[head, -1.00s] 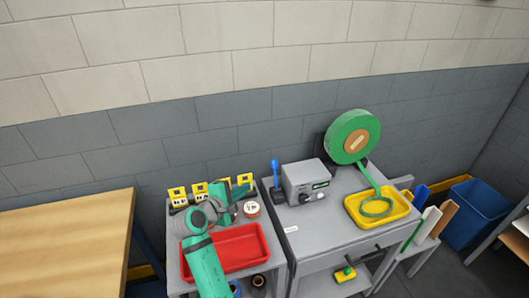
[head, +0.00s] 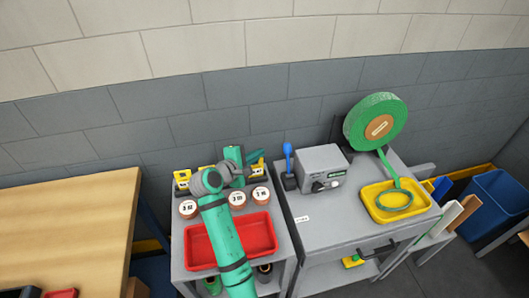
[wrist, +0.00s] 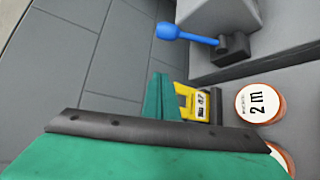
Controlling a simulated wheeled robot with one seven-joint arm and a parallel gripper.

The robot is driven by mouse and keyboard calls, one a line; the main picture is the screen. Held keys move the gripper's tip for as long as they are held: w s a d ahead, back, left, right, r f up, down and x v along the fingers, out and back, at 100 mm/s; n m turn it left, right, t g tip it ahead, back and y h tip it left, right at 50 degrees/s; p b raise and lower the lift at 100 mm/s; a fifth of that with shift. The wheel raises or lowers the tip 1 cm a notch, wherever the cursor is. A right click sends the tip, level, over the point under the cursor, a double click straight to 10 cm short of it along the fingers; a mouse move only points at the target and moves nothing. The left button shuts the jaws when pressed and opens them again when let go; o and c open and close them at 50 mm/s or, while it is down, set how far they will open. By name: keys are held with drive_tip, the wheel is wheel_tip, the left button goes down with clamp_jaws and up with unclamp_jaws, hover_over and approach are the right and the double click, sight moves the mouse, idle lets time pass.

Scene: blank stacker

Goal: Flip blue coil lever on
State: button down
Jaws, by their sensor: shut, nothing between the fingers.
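The blue lever (head: 288,158) stands upright from a dark base on the grey bench, left of the grey control box. It also shows in the wrist view (wrist: 180,32), sideways, with its rounded blue end pointing left. My gripper (wrist: 160,97) is shut and empty, its green fingers together in the wrist view. It is apart from the lever, over the back of the smaller table to the lever's left. In the head view my gripper (head: 256,157) is small and its fingertips are hard to make out.
The grey control box (head: 320,167) stands right of the lever. A green coil (head: 375,121) and yellow tray (head: 376,212) are farther right. Yellow display boxes (head: 183,176), labelled round pieces (head: 238,199) and a red tray (head: 262,236) lie under and around my arm.

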sight(288, 160)
drive_tip(key=w+d+f, duration=0.1)
drive_tip(key=w+d, duration=0.3)
drive_tip(key=d, duration=0.2)
drive_tip(key=shift+d, duration=0.35)
drive_tip(key=shift+d+f, duration=0.1)
idle(0.4)
